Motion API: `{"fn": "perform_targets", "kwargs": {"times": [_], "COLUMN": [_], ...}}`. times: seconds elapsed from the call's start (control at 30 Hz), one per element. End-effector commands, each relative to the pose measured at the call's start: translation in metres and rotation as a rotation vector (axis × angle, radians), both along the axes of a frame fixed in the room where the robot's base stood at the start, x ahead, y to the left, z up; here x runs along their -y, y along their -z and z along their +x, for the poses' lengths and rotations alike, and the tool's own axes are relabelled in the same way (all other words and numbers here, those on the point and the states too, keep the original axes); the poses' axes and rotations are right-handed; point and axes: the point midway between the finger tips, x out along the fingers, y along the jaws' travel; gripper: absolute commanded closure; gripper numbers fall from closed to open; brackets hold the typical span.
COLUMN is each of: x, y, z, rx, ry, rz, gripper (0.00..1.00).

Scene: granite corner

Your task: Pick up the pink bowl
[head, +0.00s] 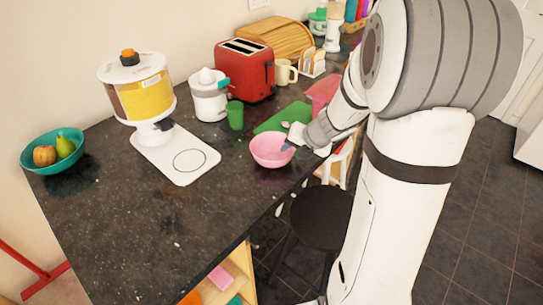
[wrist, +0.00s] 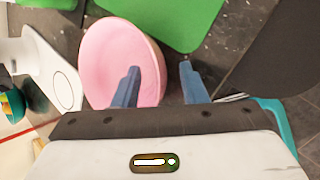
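The pink bowl (head: 270,151) stands upright on the dark granite counter, near its front edge. In the wrist view the bowl (wrist: 105,60) fills the upper left and looks empty. My gripper (head: 288,145) is at the bowl's right side in the head view. In the wrist view my gripper (wrist: 160,84) is open, with a clear gap between its blue fingers. One finger overlaps the bowl's inside and the other is out past its rim, so the rim lies between them. I cannot tell whether either finger touches the bowl.
A green board (head: 283,117) lies behind the bowl, with a green cup (head: 235,115) to its left. A white-based dispenser (head: 175,153), white juicer (head: 208,95), red toaster (head: 244,70) and teal fruit bowl (head: 68,182) stand around. A dark stool (head: 320,212) is below the counter edge.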

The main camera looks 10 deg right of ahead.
Motion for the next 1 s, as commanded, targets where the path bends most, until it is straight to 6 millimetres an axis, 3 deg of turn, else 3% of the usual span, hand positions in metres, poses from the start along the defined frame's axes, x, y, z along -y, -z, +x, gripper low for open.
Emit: {"fn": "perform_targets", "kwargs": {"times": [0.27,0.73,1.0], "x": [-0.0007,-0.0002,0.0001], "y": [0.0028,0.0027,0.0024], "z": [0.0019,0.0016,0.0017], "rx": [0.001,0.000,0.000], "ry": [0.000,0.001,0.002], "rz": [0.000,-0.001,-0.001], "gripper": [0.61,1.00,1.00]}}
